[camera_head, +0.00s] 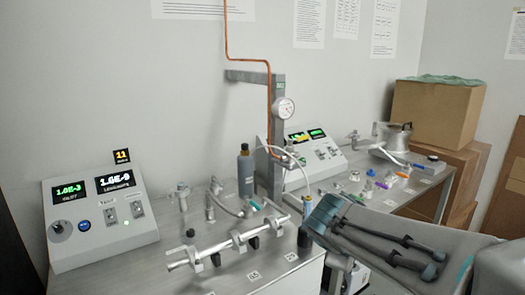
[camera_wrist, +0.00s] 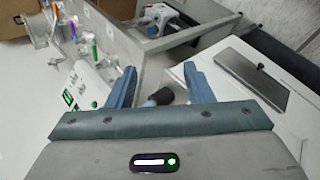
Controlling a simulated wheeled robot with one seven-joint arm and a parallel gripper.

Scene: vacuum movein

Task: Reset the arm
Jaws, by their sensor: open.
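My gripper is in the wrist view (camera_wrist: 160,72), with its two blue-grey fingers spread apart and nothing held between them. A small dark rounded thing lies beyond the gap; I cannot tell what it is. In the head view my arm reaches in from the lower right, over the front right of the bench (camera_head: 215,232). The blue-grey end of my arm there is close to the right end of a metal pipe manifold (camera_head: 235,242); I cannot tell whether they touch.
A control console (camera_head: 100,215) with lit displays stands at the left, and a second console (camera_head: 318,150) behind. A dark bottle (camera_head: 245,170) stands near a post with a gauge (camera_head: 284,108). Small coloured fittings lie at the right. Cardboard boxes (camera_head: 437,108) are stacked beyond.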

